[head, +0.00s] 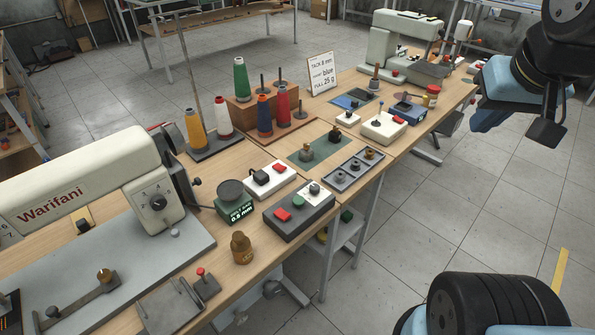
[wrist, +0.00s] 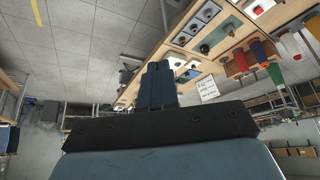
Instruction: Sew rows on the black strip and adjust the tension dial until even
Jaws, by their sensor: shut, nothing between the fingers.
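A cream sewing machine marked "Warifani" (head: 90,185) stands at the left of the bench in the head view. I cannot make out the black strip. My gripper (wrist: 159,68) shows in the wrist view with its two dark fingers together and nothing between them. It is in the air, apart from the bench and the machine. A second pale sewing machine (head: 402,45) stands at the far end of the bench.
Thread cones, including a green one (head: 241,80), stand mid-bench beside a white card (head: 320,73) reading "blue" and "25 g". A green box (head: 234,208) reads "0.8 mm". Floor at right is clear.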

